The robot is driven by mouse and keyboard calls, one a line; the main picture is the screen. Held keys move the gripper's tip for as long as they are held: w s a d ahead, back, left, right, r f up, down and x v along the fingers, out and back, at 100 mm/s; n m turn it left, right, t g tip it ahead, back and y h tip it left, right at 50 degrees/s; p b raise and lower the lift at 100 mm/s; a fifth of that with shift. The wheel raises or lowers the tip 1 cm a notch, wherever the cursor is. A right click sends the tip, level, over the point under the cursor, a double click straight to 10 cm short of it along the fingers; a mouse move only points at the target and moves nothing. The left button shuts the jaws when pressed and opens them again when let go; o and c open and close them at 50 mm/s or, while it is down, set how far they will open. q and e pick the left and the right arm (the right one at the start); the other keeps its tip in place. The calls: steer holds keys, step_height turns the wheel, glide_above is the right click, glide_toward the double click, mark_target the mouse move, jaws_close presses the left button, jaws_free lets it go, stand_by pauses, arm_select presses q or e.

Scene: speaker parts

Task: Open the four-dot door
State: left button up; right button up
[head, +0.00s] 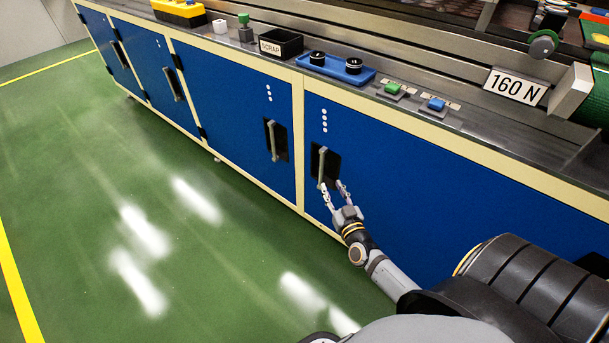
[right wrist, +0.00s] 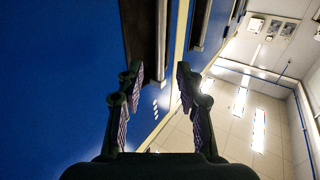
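The four-dot door (head: 400,180) is a blue cabinet door, flush with the cabinet front. White dots (head: 324,120) run in a column above its upright grey bar handle (head: 322,166), which sits on a dark recess. My right gripper (head: 334,188) is open at the lower end of this handle. In the right wrist view, its fingers (right wrist: 159,78) are spread, and the handle (right wrist: 161,40) runs down toward the gap between them. I cannot tell whether they touch it. My left gripper is not in view.
A three-dot blue door (head: 230,110) with its own handle (head: 272,140) is left of it. The worktop above holds a scrap bin (head: 281,43), a blue tray (head: 350,76), button boxes and a "160 N" sign (head: 515,86). The green floor (head: 120,200) in front is clear.

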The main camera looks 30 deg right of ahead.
mark_target(322, 169)
steer(key=w+b, duration=0.1)
steer(key=w, duration=0.2)
steer(key=w+d+b, duration=0.1)
steer(key=w, duration=0.5)
steer(key=shift+w+d+f+b, duration=0.1)
steer(key=shift+w+d+b, duration=0.1)
steer(key=shift+d+b, duration=0.2)
steer(key=shift+w+d, duration=0.1)
steer(key=shift+w, duration=0.35)
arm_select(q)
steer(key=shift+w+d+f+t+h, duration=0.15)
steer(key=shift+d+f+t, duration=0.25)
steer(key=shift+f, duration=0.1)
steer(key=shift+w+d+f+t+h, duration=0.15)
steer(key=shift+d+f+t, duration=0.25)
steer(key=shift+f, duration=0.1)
arm_select(e)
steer(key=shift+c, duration=0.4)
jaws_close()
